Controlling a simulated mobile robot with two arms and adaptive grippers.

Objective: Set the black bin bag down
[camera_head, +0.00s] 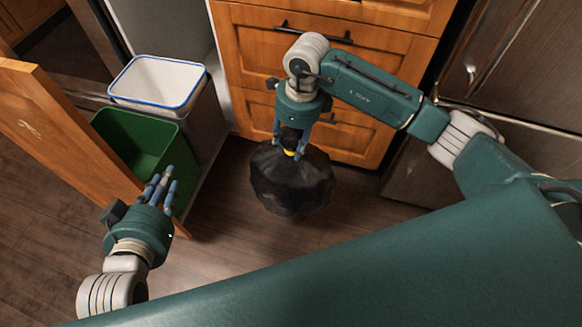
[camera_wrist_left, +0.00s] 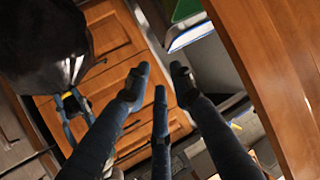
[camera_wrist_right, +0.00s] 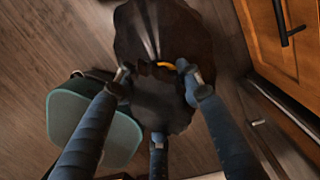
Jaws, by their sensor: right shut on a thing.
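The black bin bag (camera_head: 290,185) is gathered at its top, with a bit of yellow at the neck. It is in front of the wooden drawers, over the floor; I cannot tell whether its bottom touches the floor. My right gripper (camera_head: 291,150) is above it and shut on its neck. In the right wrist view the bag (camera_wrist_right: 160,40) lies beyond the fingertips. My left gripper (camera_head: 162,182) is open and empty, well left of the bag, near the green bin. The left wrist view shows the bag (camera_wrist_left: 40,40) at its upper left.
A green bin (camera_head: 130,145) and a white bin with a blue rim (camera_head: 160,75) stand at the left in a pulled-out cabinet unit. Its wooden door front (camera_head: 60,135) is close to my left gripper. Wooden drawers (camera_head: 340,70) stand behind the bag. Floor (camera_head: 240,225) is clear around the bag.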

